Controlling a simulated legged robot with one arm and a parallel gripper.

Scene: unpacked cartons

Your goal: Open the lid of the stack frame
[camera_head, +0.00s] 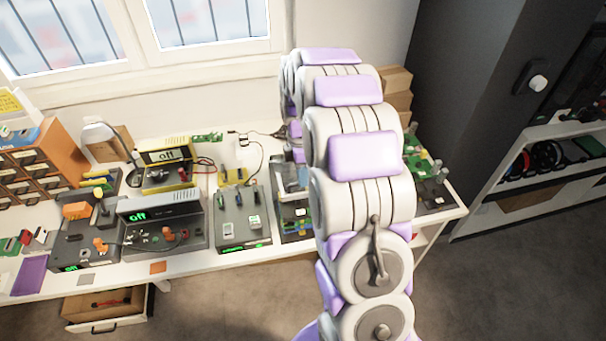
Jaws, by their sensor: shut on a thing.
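The stack frame appears to be the dark box (296,224) on the bench, left of my arm and partly hidden by it. Its clear, greyish lid (290,178) shows at the box's back part. How far the lid stands open cannot be told. My arm reaches over the bench and hides the right side of the box. Lilac and grey pieces of my gripper (298,158) show at the lid's back edge, left of the arm. The gripper is shut on the lid; its fingertips are mostly hidden.
Green circuit boards (420,165) lie right of my arm. Cartons (396,88) are stacked behind. An open drawer (105,308) juts out below.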

